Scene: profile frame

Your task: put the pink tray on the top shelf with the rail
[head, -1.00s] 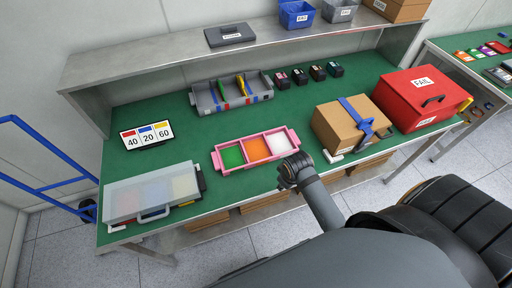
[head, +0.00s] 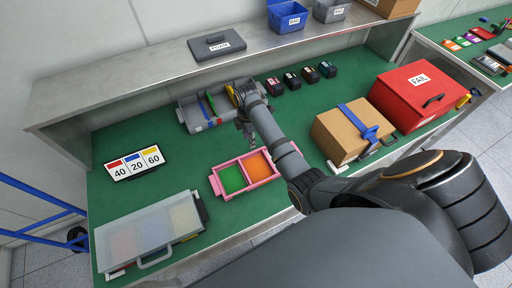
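The pink tray (head: 215,185) lies on the green bench top near its front. Its green and orange compartments show; my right forearm hides its right end. My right gripper (head: 250,141) hangs over the bench just behind the tray, beside the right end of a grey rack. It appears apart from the tray, and I see nothing held in it. Its fingers are too small and dark to tell open from shut. The metal top shelf (head: 130,78) runs along the back above the bench; I cannot make out a rail on it. My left gripper is not in view.
The grey rack (head: 190,119) and several dark cartridges (head: 292,81) stand under the shelf. The shelf carries a grey case (head: 216,44) and bins (head: 288,17); its left part is bare. A strapped box (head: 338,137), red FAIL box (head: 415,95), number sign (head: 135,162) and clear-lidded case (head: 150,230) flank the tray.

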